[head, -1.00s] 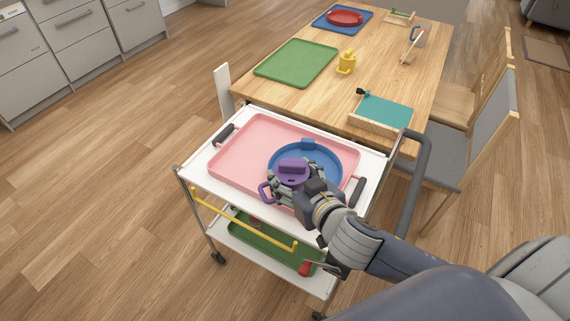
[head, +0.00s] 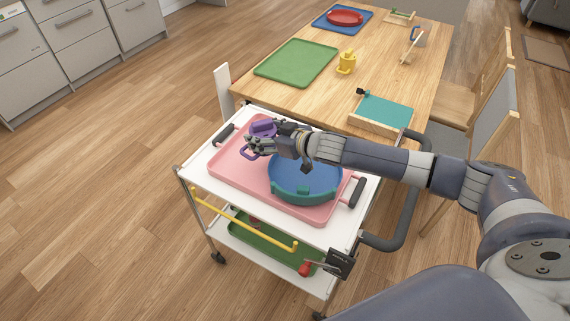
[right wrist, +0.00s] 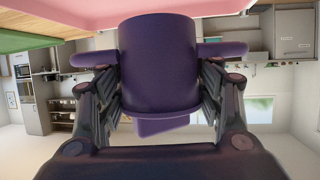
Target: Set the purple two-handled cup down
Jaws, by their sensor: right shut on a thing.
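The purple two-handled cup (head: 263,127) is in my right gripper (head: 268,143), over the back left part of the pink tray (head: 228,171). In the right wrist view the cup (right wrist: 160,65) fills the middle, with a handle out to each side. The fingers of the right gripper (right wrist: 160,100) are shut on it from both sides. I cannot tell whether its base touches the tray. The blue round dish (head: 303,183) lies on the tray to the right, partly under my right forearm. My left gripper is not in view.
The tray is on a white trolley (head: 200,163) with a yellow rail in front and a green tray (head: 262,241) below. Behind is a wooden table (head: 330,93) with a green mat (head: 297,62), a yellow cup (head: 346,63) and a teal-topped box (head: 383,112).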

